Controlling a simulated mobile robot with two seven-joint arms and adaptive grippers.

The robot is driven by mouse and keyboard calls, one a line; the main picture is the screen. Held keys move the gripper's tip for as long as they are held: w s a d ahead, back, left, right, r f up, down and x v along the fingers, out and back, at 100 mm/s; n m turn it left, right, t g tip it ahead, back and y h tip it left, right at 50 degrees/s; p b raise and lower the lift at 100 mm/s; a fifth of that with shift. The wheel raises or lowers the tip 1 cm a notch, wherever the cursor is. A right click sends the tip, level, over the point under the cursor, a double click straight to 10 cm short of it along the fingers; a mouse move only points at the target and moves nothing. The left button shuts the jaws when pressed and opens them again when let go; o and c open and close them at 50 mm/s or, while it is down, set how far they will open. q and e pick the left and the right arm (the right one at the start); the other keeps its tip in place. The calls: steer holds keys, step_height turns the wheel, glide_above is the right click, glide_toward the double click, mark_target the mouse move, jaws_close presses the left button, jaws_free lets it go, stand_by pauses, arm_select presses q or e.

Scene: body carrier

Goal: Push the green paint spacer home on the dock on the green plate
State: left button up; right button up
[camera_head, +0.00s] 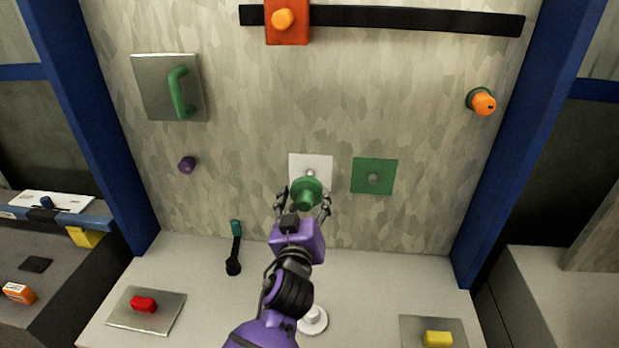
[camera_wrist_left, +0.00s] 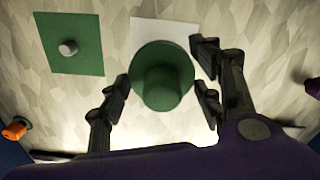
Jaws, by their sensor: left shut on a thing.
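The green paint spacer (camera_head: 306,187) is a round green flange with a narrower stub, in front of the lower part of the white plate (camera_head: 322,162) on the wall. It also shows large in the left wrist view (camera_wrist_left: 163,78). My left gripper (camera_head: 304,203) is shut on the spacer, a finger on each side. Whether the spacer touches the white plate's peg is hard to tell. The green plate (camera_head: 362,164) is just right of the white one in the head view, with a bare grey dock (camera_head: 373,179) at its middle. My right gripper is not in view.
A green handle (camera_head: 178,92) on a metal plate and a purple knob (camera_head: 187,165) are on the left wall. An orange knob (camera_head: 482,102) is at right. The bench below holds a dark lever (camera_head: 235,252), red block (camera_head: 144,304) and yellow block (camera_head: 437,338).

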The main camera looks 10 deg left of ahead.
arm_select(q)
steer(key=shift+s, duration=3.05)
